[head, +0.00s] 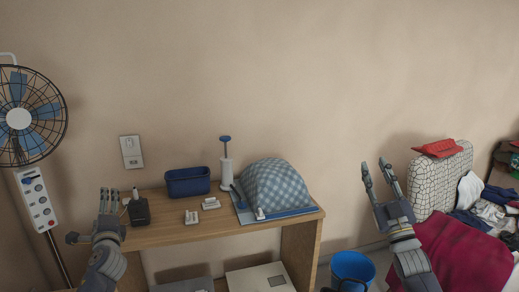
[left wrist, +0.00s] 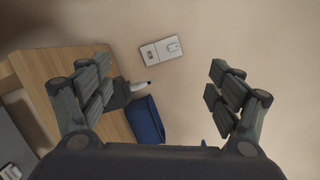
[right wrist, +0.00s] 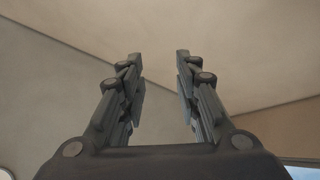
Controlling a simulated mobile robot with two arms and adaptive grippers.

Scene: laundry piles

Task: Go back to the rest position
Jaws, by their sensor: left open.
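My left gripper (head: 110,202) is raised at the left end of the wooden table, in front of a small black box (head: 138,211). In the left wrist view its fingers (left wrist: 160,95) are wide apart with nothing between them. My right gripper (head: 378,170) points up in front of the wall, right of the table. In the head view its fingers are apart and empty.
The wooden table (head: 205,232) holds a dark blue bin (head: 188,182), a checkered dome (head: 275,185) and small white items. A blue bucket (head: 352,270) stands right of it. A fan (head: 20,118) is at the left. Piled clothes (head: 485,215) and a wire-patterned hamper (head: 440,180) are at the right.

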